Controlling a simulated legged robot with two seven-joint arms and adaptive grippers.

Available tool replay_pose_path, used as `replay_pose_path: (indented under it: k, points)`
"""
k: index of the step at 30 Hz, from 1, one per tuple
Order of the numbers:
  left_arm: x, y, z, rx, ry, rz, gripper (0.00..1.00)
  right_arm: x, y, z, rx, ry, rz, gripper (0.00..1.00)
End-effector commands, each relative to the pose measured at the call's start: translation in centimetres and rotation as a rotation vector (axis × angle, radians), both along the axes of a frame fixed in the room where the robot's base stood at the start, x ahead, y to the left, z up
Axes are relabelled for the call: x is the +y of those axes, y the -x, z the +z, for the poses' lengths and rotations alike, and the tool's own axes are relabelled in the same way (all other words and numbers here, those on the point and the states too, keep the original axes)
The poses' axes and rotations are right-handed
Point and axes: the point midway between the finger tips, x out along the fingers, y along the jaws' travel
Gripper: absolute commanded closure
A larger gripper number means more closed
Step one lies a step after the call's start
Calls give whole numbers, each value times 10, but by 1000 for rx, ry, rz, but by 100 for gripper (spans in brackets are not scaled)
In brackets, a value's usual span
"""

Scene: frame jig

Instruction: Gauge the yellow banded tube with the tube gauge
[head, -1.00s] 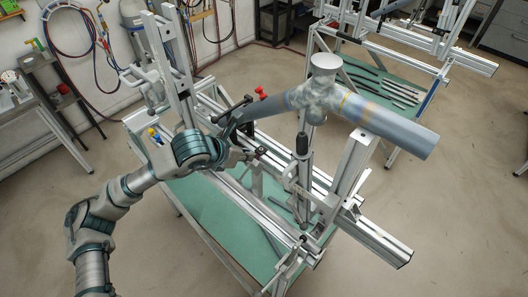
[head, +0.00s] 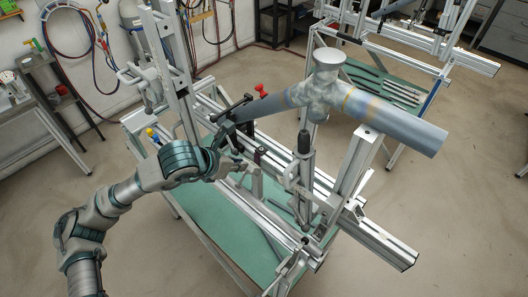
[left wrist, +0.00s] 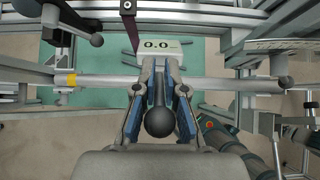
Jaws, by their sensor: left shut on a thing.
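The tube gauge (left wrist: 165,47) shows in the left wrist view as a pale box reading 0.0, just past my fingertips. My left gripper (left wrist: 159,64) is shut on the gauge. A black ball-ended rod (left wrist: 160,121) lies between its fingers. A thin grey tube with a yellow band (left wrist: 71,81) runs across the view behind the fingers, the band left of them. Whether the gauge touches the tube is hidden. In the head view my left gripper (head: 221,148) is at the jig's left part, below the big pipe. The gauge and thin tube are hard to pick out there.
A large grey pipe (head: 395,125) with a flared top branch crosses above the aluminium jig (head: 375,240). The jig stands on a green-topped bench (head: 200,203). Clamps and posts crowd the gripper. A second frame bench (head: 385,85) stands behind. Floor at right is clear.

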Motion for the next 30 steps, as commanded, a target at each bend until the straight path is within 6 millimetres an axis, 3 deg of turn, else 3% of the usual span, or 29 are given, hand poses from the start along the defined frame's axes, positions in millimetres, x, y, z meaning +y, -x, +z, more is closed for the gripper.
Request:
replay_pose_path:
  k: [27, 30]
  points:
    - [12, 11, -13, -1, 1, 1, 99, 0, 5, -15, 8, 0, 0, 60]
    - [12, 11, -13, 0, 0, 1, 74, 0, 5, -15, 8, 0, 0, 60]
